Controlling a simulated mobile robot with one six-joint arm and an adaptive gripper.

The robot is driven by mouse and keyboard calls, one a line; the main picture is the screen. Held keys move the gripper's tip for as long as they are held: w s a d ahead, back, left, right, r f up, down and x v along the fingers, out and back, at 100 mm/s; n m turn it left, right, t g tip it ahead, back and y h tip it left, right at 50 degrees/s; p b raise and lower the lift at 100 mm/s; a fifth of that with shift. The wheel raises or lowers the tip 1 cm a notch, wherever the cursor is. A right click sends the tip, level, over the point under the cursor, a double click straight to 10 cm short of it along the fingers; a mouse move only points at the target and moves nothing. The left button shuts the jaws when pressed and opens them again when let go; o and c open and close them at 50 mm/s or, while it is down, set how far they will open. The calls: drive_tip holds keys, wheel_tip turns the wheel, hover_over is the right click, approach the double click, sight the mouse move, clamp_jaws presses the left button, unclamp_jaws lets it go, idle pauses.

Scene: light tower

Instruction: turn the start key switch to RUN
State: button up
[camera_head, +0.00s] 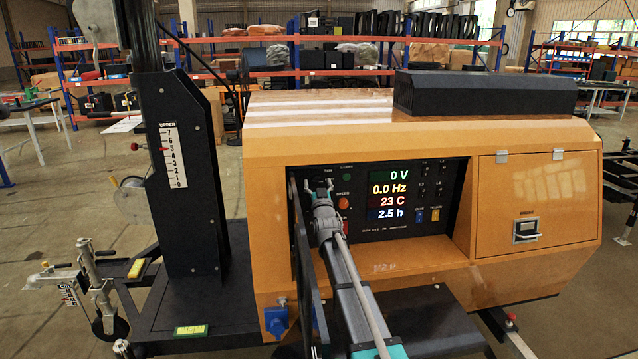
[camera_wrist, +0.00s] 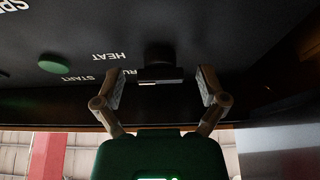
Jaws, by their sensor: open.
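The start key switch (camera_wrist: 158,73) is a dark round knob with a flat key bar, seen upside down in the wrist view below the black panel face. Its bar lies level across that picture, with a light mark on its edge. Labels HEAT, START and a partly hidden RU... stand beside it. My gripper (camera_wrist: 161,86) is open, with one finger on each side of the key and a gap to both. In the head view my gripper (camera_head: 318,187) is at the left part of the control panel (camera_head: 398,224) and largely covers the switch.
A green button (camera_wrist: 53,66) is left of the key in the wrist view. A red button (camera_head: 343,203) and lit readouts (camera_head: 388,195) are right of my gripper in the head view. A dark open door (camera_head: 304,250) stands close to my arm's left.

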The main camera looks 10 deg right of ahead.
drive_tip(key=c, duration=1.2)
drive_tip(key=shift+o, duration=0.2)
drive_tip(key=shift+d, duration=0.1)
drive_tip(key=shift+n+y, duration=0.4)
drive_tip(key=shift+n, duration=0.3)
drive_tip(key=n+y, duration=0.1)
drive_tip(key=n, duration=0.1)
drive_tip(key=n+y, duration=0.1)
drive_tip(key=n, duration=0.2)
drive_tip(key=shift+r+g+y+p, duration=0.1)
drive_tip(key=shift+g+y+p, duration=0.2)
drive_tip(key=shift+p, duration=0.1)
drive_tip(key=shift+n+g+y+p, duration=0.35)
drive_tip(key=shift+n+y, duration=0.25)
drive_tip(key=shift+n, duration=0.85)
drive_tip(key=shift+n+g+y+p, duration=0.35)
drive_tip(key=shift+n+y, duration=0.25)
drive_tip(key=shift+n, duration=1.15)
